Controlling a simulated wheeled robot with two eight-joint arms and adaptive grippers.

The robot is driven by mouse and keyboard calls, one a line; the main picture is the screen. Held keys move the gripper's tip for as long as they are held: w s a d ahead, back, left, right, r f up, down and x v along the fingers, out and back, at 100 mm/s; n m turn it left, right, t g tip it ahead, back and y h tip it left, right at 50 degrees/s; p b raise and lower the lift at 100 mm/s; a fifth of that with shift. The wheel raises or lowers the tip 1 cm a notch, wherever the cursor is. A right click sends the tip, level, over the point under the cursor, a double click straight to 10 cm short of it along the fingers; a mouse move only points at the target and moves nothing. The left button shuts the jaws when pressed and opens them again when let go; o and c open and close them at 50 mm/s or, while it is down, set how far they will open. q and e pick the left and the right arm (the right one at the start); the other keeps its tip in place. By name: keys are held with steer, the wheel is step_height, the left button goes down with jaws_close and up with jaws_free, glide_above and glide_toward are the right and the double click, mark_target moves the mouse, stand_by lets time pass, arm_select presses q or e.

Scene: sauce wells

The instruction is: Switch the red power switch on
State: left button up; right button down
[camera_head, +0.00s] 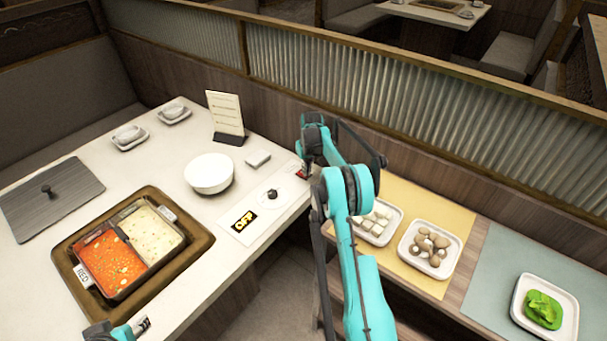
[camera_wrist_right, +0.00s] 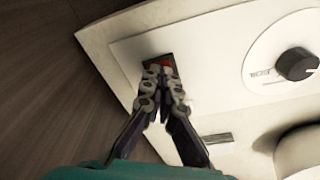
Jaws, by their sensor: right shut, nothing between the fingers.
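The red power switch (camera_wrist_right: 167,64) sits in a dark slot on a pale panel in the right wrist view. My right gripper (camera_wrist_right: 160,72) is shut and empty, with its fingertips at the switch, partly covering it. Whether they touch it I cannot tell. In the head view my right gripper (camera_head: 304,168) is at the table's right edge, and a bit of red shows beside it. A black sign with yellow letters (camera_head: 244,221) reads OFF. Only a teal part of my left arm shows at the bottom left; its fingers are out of view.
A round black knob (camera_head: 272,194) on a white dial, a white bowl (camera_head: 209,173) and a menu stand (camera_head: 226,117) are left of the right gripper. A two-part soup pot (camera_head: 113,297) stands nearer. Food trays, one with mushrooms (camera_head: 431,249), are on the right-hand counter.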

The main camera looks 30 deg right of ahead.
step_height(320, 180, up, 7)
steer(key=p, duration=0.4)
stand_by(0.4)
steer(key=s+a+r+t, duration=0.1)
steer(key=s+a+r, duration=0.7)
steer(key=a+r, duration=0.15)
steer(key=s+a+r+t, duration=0.2)
steer(key=s+a+r, duration=0.55)
steer(key=r, duration=0.35)
steer(key=s+a+f, duration=0.1)
steer(key=s+a, duration=0.2)
steer(key=s, duration=0.4)
steer(key=s+a+f+n+t, duration=0.1)
steer(key=s+a, duration=0.3)
steer(key=s, duration=0.4)
steer(key=s+a+f+t, duration=0.1)
steer(key=s+a+f, duration=0.2)
steer(key=s, duration=0.5)
steer(key=shift+a+f+n, duration=0.25)
steer(key=shift+n, duration=0.05)
